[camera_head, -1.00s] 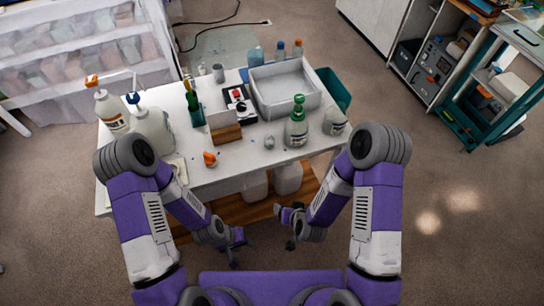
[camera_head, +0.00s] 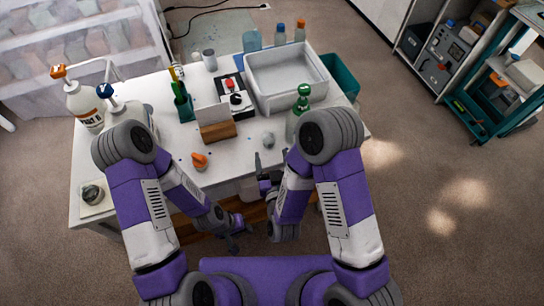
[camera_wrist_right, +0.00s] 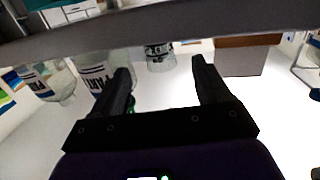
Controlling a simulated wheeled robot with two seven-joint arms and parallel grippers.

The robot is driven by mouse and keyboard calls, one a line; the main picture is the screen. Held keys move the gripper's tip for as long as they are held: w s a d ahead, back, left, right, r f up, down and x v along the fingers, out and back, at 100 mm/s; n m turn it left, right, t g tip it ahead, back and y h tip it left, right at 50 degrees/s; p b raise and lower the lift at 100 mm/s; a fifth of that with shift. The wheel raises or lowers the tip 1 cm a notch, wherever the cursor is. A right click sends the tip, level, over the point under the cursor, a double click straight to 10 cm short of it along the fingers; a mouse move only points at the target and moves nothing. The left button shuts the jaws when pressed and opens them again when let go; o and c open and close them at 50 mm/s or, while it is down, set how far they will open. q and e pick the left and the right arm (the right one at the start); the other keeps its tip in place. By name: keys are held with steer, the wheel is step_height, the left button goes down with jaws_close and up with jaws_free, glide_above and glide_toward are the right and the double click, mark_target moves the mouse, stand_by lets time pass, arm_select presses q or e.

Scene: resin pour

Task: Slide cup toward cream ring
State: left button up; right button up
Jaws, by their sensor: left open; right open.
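A small clear cup (camera_head: 268,138) stands near the table's front edge, right of the middle. In the right wrist view the cup (camera_wrist_right: 159,57) has dark markings and shows beyond and between the fingertips. My right gripper (camera_head: 266,172) is open and empty at the front edge, just short of the cup and apart from it. Its open fingers also show in the right wrist view (camera_wrist_right: 160,72). My left gripper (camera_head: 236,231) is open and lower, in front of the table. I cannot make out a cream ring in either view.
A green-capped bottle (camera_head: 299,112) stands right of the cup, partly behind my right arm. A grey tray (camera_head: 288,80) stands behind. The white tabletop (camera_head: 235,160) left of the cup is clear.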

mark_target(270, 145)
steer(key=shift+w+f+b, duration=0.15)
steer(key=shift+w+b, duration=0.15)
steer(key=shift+b, duration=0.15)
steer(key=w+b, duration=0.2)
steer(key=b, duration=0.1)
steer(key=shift+a+f, duration=0.1)
steer(key=w, duration=0.3)
steer(key=shift+w+a, duration=0.35)
steer(key=shift+w, duration=0.65)
steer(key=c, duration=1)
steer(key=shift+s+a, duration=0.25)
steer(key=shift+a, duration=0.5)
steer(key=shift+s+a+b, duration=0.4)
steer(key=shift+s+a, duration=0.1)
steer(key=shift+a, duration=0.9)
steer(key=shift+s+a+b, duration=0.35)
steer(key=shift+s+a, duration=0.1)
steer(key=shift+a, duration=1)
steer(key=shift+s+a+b, duration=0.4)
steer(key=shift+s+a, duration=0.1)
steer(key=shift+a, duration=0.9)
